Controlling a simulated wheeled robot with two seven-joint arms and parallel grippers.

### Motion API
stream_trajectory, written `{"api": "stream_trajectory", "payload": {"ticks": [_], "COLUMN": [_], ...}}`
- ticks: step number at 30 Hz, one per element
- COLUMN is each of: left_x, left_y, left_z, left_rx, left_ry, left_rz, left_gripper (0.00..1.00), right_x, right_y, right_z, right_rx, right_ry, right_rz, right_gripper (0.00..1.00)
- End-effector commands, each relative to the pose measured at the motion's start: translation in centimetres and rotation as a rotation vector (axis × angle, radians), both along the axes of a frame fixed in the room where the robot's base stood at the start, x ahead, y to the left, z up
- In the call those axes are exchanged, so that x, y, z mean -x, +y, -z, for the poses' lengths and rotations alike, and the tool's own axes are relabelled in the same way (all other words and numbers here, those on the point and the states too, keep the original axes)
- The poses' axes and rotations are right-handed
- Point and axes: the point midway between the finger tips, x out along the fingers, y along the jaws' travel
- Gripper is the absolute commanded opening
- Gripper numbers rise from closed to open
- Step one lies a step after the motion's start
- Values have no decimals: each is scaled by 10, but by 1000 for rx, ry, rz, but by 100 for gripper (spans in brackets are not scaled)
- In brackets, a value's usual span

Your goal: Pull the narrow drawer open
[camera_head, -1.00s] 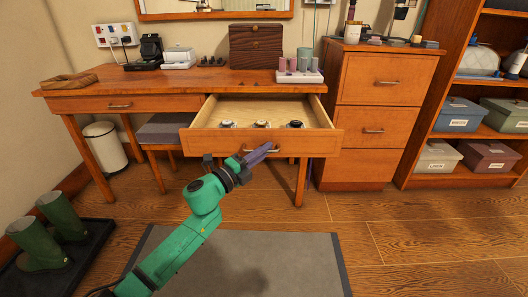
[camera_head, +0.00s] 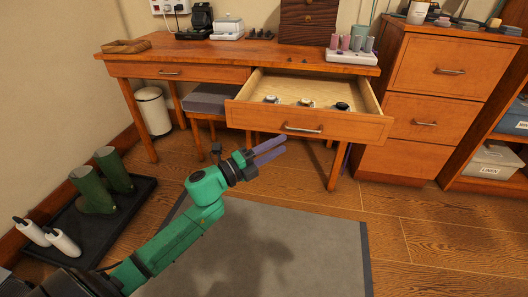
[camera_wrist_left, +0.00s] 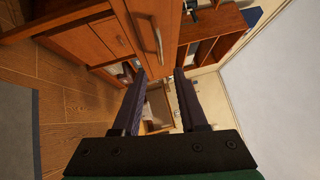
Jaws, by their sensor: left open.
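The narrow drawer (camera_head: 258,117) under the right part of the wooden desk is pulled out, with several small watch-like items (camera_head: 305,103) inside. Its metal handle (camera_head: 303,129) is on the front panel. My left gripper (camera_head: 284,147) is open and empty, just in front of and below the handle, apart from it. In the left wrist view, the open fingers (camera_wrist_left: 160,76) have nothing between them, and the handle (camera_wrist_left: 158,39) shows above them. My right gripper is not in view.
A closed wider drawer (camera_head: 180,73) is at the desk's left. A stool (camera_head: 205,100) stands under the desk. A cabinet (camera_head: 420,125) is at the right. Boots (camera_head: 95,185) stand on a tray at the left. The grey mat (camera_head: 270,235) and floor ahead are clear.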

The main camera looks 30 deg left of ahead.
Motion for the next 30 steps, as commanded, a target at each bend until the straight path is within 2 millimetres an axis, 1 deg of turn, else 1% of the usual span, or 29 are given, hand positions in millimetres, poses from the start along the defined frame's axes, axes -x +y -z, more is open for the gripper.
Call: {"api": "stream_trajectory", "payload": {"ticks": [1, 3, 7, 10, 23, 25, 26, 28, 29, 30], "left_x": [11, 22, 35, 38, 38, 37, 37, 40, 45, 55], "left_y": [6, 13, 21, 23, 23, 25, 27, 32, 33, 31], "left_z": [3, 4, 6, 6, 8, 17, 26, 60, 82, 113], "left_rx": [2, 1, 1, 0, 13, 93, 158, 373, 483, 627], "left_ry": [5, 4, 1, 0, 9, 64, 112, 286, 385, 526], "left_rz": [-1, -2, -1, 0, -7, -47, -81, -194, -253, -331], "left_gripper": [42, 42, 42, 42, 42, 42, 42, 42, 42, 42], "right_x": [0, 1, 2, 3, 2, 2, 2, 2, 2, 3], "right_y": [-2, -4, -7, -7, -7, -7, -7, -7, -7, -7], "right_z": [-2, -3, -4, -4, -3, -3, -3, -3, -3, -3], "right_rx": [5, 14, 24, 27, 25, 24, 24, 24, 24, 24], "right_ry": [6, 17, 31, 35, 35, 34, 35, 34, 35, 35], "right_rz": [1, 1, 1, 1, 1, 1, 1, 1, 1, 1], "right_gripper": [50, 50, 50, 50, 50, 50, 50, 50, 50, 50]}}
